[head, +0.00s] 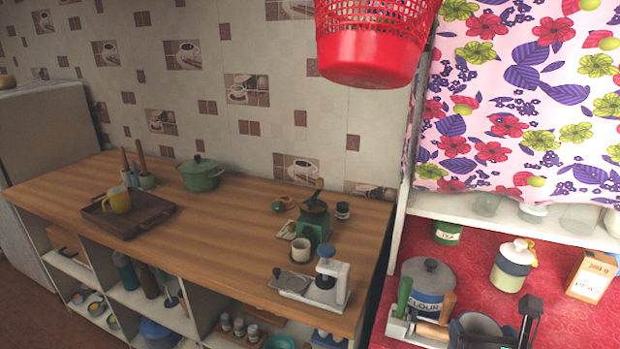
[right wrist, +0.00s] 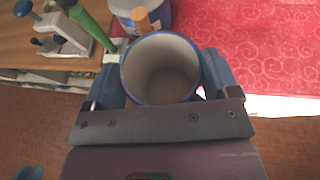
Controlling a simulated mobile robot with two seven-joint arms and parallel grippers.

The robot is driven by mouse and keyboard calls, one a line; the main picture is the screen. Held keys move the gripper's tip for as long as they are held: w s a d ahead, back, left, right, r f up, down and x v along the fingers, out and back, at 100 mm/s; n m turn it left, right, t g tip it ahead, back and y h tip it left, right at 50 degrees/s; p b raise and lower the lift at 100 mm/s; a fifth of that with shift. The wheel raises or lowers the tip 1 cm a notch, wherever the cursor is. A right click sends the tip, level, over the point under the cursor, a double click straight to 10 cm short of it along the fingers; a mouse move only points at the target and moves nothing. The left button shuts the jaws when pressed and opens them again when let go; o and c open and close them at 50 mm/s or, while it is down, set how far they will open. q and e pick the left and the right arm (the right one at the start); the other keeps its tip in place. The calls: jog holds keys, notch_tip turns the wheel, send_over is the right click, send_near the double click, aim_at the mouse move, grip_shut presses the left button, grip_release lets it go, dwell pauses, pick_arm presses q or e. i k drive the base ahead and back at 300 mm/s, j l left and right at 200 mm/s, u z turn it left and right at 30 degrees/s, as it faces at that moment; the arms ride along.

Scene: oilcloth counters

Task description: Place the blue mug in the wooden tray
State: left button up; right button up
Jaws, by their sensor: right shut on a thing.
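The blue mug (right wrist: 161,101) is between the fingers of my right gripper (right wrist: 160,78), which is shut on it; I look down into its pale, empty inside. In the head view the mug (head: 478,324) shows at the bottom right edge, with my right gripper (head: 500,338) partly cut off by the frame. The wooden tray (head: 152,222) lies far off on the left part of the wooden counter, with a yellow mug (head: 118,200) in it. My left gripper is not in view.
By the held mug are a flour canister (head: 428,285) and a holder with green- and orange-handled tools (head: 415,322) on the red counter. On the wooden counter stand a green pot (head: 200,176), a coffee grinder (head: 314,222) and a metal press (head: 325,280). A red basket (head: 372,50) hangs above.

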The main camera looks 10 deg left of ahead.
aim_at(145, 217)
jog(key=i+j, duration=0.1)
jog(key=j, duration=0.75)
jog(key=i+j, duration=0.15)
jog(key=j, duration=0.3)
jog(key=i+j+u, duration=0.1)
jog(key=j, duration=0.35)
jog(key=i+j, duration=0.1)
jog(key=j, duration=0.35)
jog(key=i+j, duration=0.1)
jog(key=j, duration=0.25)
jog(key=i+j, duration=0.1)
jog(key=j, duration=0.25)
jog(key=i+j, duration=0.2)
jog(key=j, duration=0.15)
jog(key=i+j+u, duration=0.1)
jog(key=i+j, duration=0.15)
